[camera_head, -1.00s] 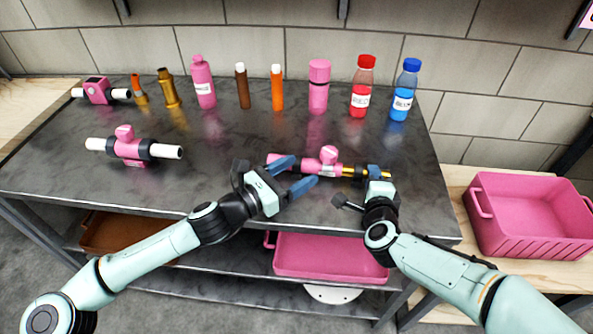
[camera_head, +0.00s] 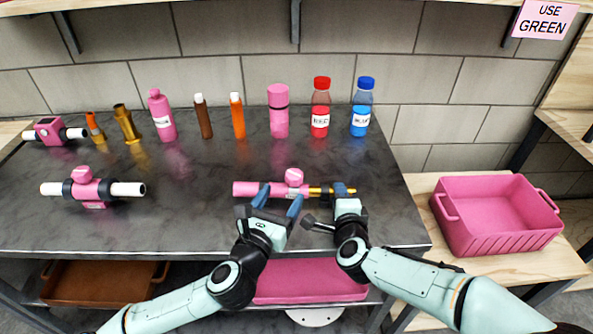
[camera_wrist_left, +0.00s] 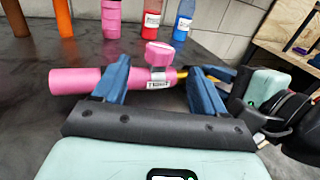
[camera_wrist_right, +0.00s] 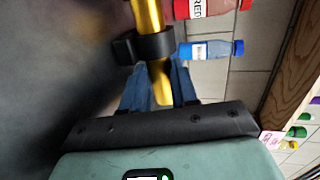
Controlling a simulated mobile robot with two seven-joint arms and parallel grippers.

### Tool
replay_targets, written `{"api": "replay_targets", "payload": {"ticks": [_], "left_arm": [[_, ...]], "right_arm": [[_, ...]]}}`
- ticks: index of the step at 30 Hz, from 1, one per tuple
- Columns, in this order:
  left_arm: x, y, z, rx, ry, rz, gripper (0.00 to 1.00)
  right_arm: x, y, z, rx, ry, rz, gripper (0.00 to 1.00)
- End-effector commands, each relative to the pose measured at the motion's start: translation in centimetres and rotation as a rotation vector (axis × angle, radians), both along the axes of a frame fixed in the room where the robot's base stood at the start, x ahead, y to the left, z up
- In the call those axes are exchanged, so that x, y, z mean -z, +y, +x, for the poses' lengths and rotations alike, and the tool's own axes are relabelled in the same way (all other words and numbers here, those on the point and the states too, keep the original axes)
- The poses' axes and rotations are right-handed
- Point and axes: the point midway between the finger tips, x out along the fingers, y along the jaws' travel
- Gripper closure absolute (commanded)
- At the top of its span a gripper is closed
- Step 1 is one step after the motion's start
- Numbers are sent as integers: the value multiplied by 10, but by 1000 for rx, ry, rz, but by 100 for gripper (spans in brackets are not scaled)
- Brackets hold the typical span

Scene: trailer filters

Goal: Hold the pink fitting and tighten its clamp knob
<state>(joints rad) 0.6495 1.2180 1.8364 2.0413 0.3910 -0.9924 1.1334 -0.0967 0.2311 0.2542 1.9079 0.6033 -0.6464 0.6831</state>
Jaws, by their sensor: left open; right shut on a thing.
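The pink fitting (camera_head: 262,189) lies level near the table's front, with a pink clamp knob (camera_head: 293,176) on top and a brass rod at its right end. The fitting also shows in the left wrist view (camera_wrist_left: 95,80), with its knob (camera_wrist_left: 159,54) and a small label below it. My right gripper (camera_head: 345,190) is shut on the brass rod (camera_wrist_right: 148,18) beside a black collar (camera_wrist_right: 143,48). My left gripper (camera_head: 278,196) is open, its blue fingers in front of the fitting and apart, with the knob seen between them in the left wrist view.
A second pink fitting with white pipe ends (camera_head: 92,190) stands at the left. Several bottles and vials line the back, including a red-capped bottle (camera_head: 320,108) and a blue-capped bottle (camera_head: 362,107). A pink crate (camera_head: 497,235) sits on the right bench.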

Motion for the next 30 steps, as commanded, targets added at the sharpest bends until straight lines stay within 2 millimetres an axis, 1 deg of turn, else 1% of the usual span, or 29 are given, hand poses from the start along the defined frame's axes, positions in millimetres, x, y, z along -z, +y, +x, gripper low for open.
{"api": "replay_targets", "payload": {"ticks": [3,9,15,21,29,30], "left_arm": [[0,-10,22,1,2,-2,29],[0,-26,59,1,3,-2,29],[0,-36,82,2,2,1,29],[1,-39,92,2,1,2,29],[1,-39,92,2,1,3,29],[1,-39,92,2,1,1,38]], "right_arm": [[-1,0,0,0,-2,1,100],[-1,0,0,0,-2,1,100],[-1,0,0,0,-2,1,100],[-1,0,0,0,-2,1,100],[-1,0,0,0,-2,1,100],[-1,0,0,0,-2,1,100]]}}
